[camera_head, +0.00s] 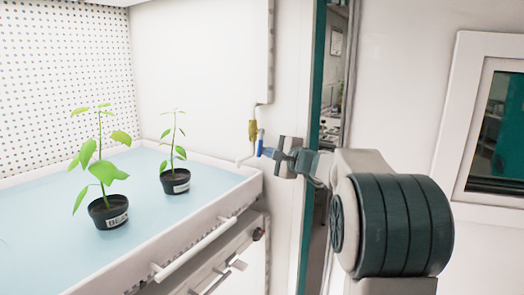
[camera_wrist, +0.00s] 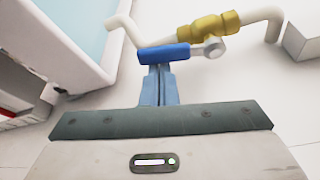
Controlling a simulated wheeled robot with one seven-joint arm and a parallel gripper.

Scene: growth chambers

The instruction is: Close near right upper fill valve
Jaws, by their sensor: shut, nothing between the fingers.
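The fill valve has a yellow brass body (camera_head: 253,130) on a white pipe, beside the tray's back right corner in the head view. In the wrist view, the brass body (camera_wrist: 208,27) is at the top. Its blue lever handle (camera_wrist: 165,53) extends left from a grey pivot, roughly along the pipe; it also shows in the head view (camera_head: 260,142). My gripper (camera_head: 269,152) is shut and empty, with its fingertips at the lever. In the wrist view, the closed fingers (camera_wrist: 158,75) meet the lever's lower side near its free end; I cannot tell whether they touch.
A blue-surfaced tray (camera_head: 225,208) with a white rim holds two potted plants (camera_head: 108,212), (camera_head: 176,181) at left. A white rail (camera_head: 195,248) runs along its front. A teal-edged door frame (camera_head: 313,110) stands close behind my arm. A window (camera_head: 495,120) is at right.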

